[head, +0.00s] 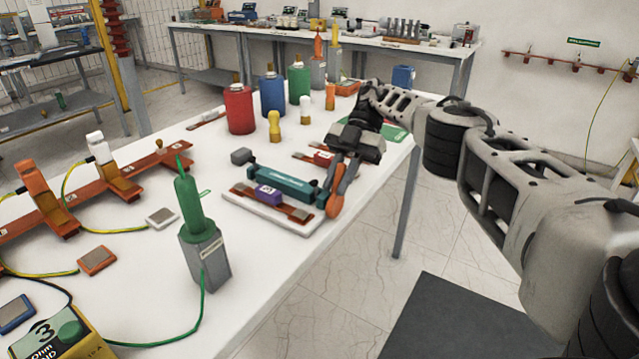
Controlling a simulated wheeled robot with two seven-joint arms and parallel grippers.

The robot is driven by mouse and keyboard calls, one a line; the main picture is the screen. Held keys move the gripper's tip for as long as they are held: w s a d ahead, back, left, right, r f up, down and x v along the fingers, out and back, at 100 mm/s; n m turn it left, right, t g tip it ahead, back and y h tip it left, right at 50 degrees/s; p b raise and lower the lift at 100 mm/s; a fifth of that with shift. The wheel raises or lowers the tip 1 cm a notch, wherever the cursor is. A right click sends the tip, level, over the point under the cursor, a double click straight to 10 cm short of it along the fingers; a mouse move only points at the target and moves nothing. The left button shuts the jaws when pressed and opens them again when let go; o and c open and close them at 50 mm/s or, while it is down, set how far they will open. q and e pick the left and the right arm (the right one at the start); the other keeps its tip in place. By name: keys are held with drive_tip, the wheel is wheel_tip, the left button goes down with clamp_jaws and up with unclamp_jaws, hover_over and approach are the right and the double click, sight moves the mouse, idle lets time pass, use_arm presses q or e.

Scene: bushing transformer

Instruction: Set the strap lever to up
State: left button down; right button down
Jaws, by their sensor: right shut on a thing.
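The strap device has a teal block (283,185) and a purple block (268,195) on a white base plate (262,215) near the table's right edge. An orange lever end (335,205) shows at the right end of the teal block, low beside the base. I take it for the strap lever. My right gripper (337,188) reaches down over this end from the upper right, its dark fingers shut around the orange lever. The fingers hide part of the lever, so its exact angle is hard to tell. My left gripper is out of view.
A grey post with a green top (205,250) stands left of the device. Red (239,108), blue (272,95) and green (299,82) cylinders stand behind it. A copper-coloured bar with upright pieces (45,200) lies at the left. Floor is open beyond the table's right edge.

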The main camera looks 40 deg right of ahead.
sight(340, 168)
drive_tip(key=shift+d+r, duration=0.1)
drive_tip(key=shift+r, duration=0.05)
drive_tip(key=c, duration=1.3)
unclamp_jaws()
wheel_tip(340, 168, up, 4)
drive_tip(key=shift+f+p, duration=0.25)
drive_tip(key=shift+p, duration=0.35)
drive_tip(key=shift+s+r, duration=0.2)
drive_tip(key=shift+s, duration=0.05)
drive_tip(key=s+a+r, duration=0.5)
drive_tip(key=s+r, duration=0.1)
drive_tip(key=s, duration=0.1)
drive_tip(key=s+a+r, duration=0.3)
drive_tip(key=shift+s+a, duration=0.25)
drive_tip(key=shift+a, duration=0.05)
